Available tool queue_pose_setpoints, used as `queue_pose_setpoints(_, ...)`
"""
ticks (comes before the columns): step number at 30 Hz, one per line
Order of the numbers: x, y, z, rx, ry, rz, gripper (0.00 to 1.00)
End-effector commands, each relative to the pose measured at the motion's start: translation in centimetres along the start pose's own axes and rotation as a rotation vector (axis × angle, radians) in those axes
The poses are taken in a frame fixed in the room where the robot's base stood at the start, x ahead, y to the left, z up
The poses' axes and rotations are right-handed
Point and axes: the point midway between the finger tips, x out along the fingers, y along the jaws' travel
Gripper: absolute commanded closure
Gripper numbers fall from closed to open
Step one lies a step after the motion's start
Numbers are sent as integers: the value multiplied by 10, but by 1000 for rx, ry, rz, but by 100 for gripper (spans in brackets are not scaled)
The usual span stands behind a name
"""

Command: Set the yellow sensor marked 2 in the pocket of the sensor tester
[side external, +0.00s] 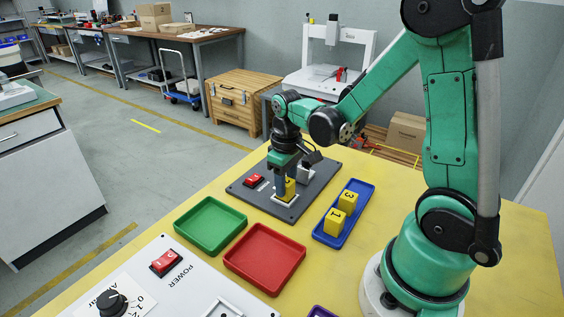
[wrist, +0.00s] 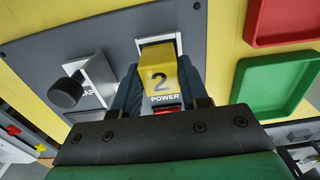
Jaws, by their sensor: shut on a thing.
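The yellow sensor marked 2 (wrist: 161,77) is between the two fingers of my gripper (wrist: 160,90), which is shut on it. In the side view the sensor (side external: 290,188) is upright at the white-framed pocket (side external: 286,201) of the dark grey sensor tester (side external: 242,188), with my gripper (side external: 284,183) over it from above. The white pocket frame (wrist: 153,41) also shows in the wrist view, just beyond the sensor. I cannot tell whether the sensor rests on the pocket floor, as the fingers and sensor hide it.
A blue tray (side external: 329,239) right of the tester holds yellow sensors marked 3 (side external: 348,201) and 1 (side external: 334,220). A green tray (side external: 210,226) and a red tray (side external: 264,258) lie in front. The tester also has a red switch (side external: 254,181) and a black knob (wrist: 66,92).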

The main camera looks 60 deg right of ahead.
Motion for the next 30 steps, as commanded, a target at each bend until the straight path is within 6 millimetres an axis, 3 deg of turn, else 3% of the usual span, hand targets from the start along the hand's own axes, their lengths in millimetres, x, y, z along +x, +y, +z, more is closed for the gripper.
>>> queue_pose_setpoints(14, 4, 0, 0, 0, 0, 0, 100)
queue_pose_setpoints(15, 4, 0, 0, 0, 0, 0, 58)
queue_pose_setpoints(19, 4, 0, 0, 0, 0, 0, 24)
queue_pose_setpoints(25, 4, 0, 0, 0, 0, 0, 24)
queue_pose_setpoints(26, 4, 0, 0, 0, 0, 0, 21)
queue_pose_setpoints(27, 4, 0, 0, 0, 0, 0, 11)
queue_pose_setpoints(30, 4, 0, 0, 0, 0, 0, 11)
